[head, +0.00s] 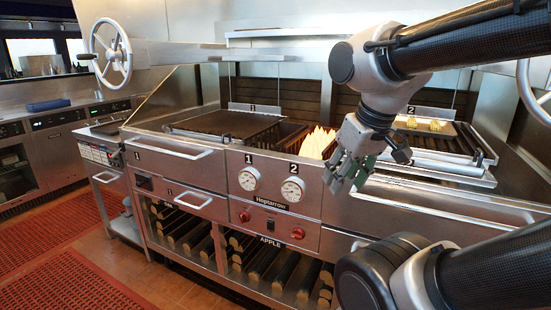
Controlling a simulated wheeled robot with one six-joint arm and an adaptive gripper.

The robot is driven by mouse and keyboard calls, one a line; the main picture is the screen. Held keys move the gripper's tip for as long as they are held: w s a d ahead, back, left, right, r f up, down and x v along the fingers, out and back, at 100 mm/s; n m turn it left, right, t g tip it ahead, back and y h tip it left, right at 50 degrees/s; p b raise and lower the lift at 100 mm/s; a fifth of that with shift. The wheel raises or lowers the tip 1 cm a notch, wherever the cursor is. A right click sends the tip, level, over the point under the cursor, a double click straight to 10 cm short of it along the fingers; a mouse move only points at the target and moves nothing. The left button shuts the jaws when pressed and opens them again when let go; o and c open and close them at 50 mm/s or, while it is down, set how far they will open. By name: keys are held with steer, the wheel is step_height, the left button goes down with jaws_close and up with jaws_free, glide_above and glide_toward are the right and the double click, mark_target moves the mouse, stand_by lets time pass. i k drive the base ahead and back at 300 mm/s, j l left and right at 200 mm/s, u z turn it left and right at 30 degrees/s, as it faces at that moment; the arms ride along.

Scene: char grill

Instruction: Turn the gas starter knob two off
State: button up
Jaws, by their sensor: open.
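The steel grill front carries two red knobs below two round white gauges marked 1 (249,178) and 2 (292,189). The right red knob (297,233) sits under gauge 2, and the left red knob (244,216) under gauge 1. The right knob's exact angle is too small to tell. Yellow flames (318,143) rise from the grill opening behind gauge 2. My gripper (347,184) is open and empty, pointing down in front of the grill. In the picture it is right of gauge 2 and above and right of the right knob, apart from it.
A drawer handle (195,200) sticks out at left, and a long front rail (440,205) at right. Logs (262,262) fill the shelf below. A spoked handwheel (112,54) stands at upper left. Red floor mats (85,265) lie at left.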

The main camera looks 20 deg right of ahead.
mark_target(298, 233)
steer(key=i+j+z, duration=0.1)
steer(key=z, duration=0.8)
steer(key=i+j+z, duration=0.25)
steer(key=j+z, duration=0.25)
steer(key=j, duration=0.15)
steer(key=i+j+z, duration=0.1)
steer(key=j+z, duration=0.15)
steer(key=i+j, duration=0.1)
steer(key=j, duration=0.75)
steer(key=i+j+z, duration=0.1)
steer(key=j, duration=0.3)
steer(key=i, duration=0.05)
